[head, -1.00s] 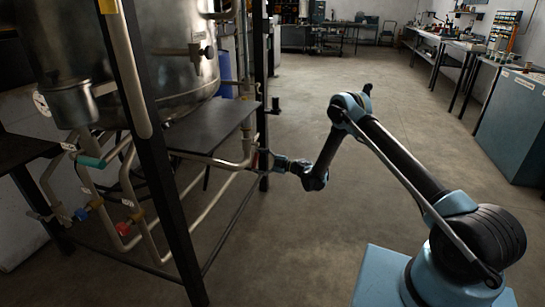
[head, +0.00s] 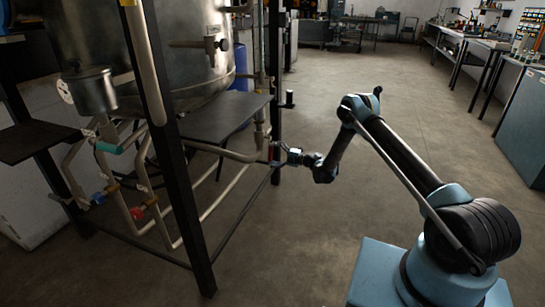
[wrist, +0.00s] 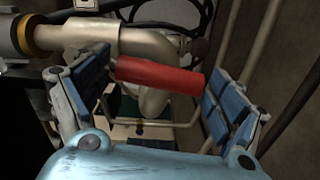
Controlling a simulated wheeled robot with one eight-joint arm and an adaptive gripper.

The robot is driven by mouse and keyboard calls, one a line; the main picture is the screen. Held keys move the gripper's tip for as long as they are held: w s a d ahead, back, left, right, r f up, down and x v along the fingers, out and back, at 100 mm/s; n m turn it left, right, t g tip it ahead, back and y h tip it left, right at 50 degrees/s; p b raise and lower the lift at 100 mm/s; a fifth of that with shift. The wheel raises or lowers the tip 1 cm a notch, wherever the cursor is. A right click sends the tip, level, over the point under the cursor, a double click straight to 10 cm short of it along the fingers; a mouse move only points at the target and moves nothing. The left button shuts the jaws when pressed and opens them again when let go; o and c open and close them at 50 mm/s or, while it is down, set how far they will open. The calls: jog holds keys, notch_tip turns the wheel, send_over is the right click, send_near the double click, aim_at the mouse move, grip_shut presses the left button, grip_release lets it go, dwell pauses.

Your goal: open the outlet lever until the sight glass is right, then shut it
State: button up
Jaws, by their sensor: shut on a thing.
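In the wrist view a red lever grip (wrist: 160,77) lies crosswise between the blue pads of my gripper (wrist: 158,88). My gripper is shut on this red lever, with a pad at each end of it. A pale pipe (wrist: 130,42) with a brass-coloured ring runs just behind the lever. In the head view my gripper (head: 277,154) is at the rack's right post, at the end of a low pipe (head: 235,154). The lever is too small there to tell its angle. I cannot pick out the sight glass or its level in either view.
A large steel vessel (head: 185,50) stands in a black frame (head: 180,150) with a dark shelf (head: 222,116). Lower left are pipes with a teal handle (head: 110,147), a blue valve (head: 98,198) and a red valve (head: 137,213). Open floor (head: 300,230) lies right of the frame.

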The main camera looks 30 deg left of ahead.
jog(key=shift+s+a, duration=0.1)
jog(key=shift+a, duration=0.15)
jog(key=shift+c, duration=0.2)
jog(key=o, duration=1.1)
jog(key=shift+o, duration=0.7)
jog(key=shift+f, duration=0.2)
jog(key=shift+w+d+r, duration=0.1)
jog(key=shift+w+d, duration=0.1)
jog(key=d, duration=1.1)
jog(key=shift+w+d, duration=0.4)
jog(key=shift+w, duration=0.05)
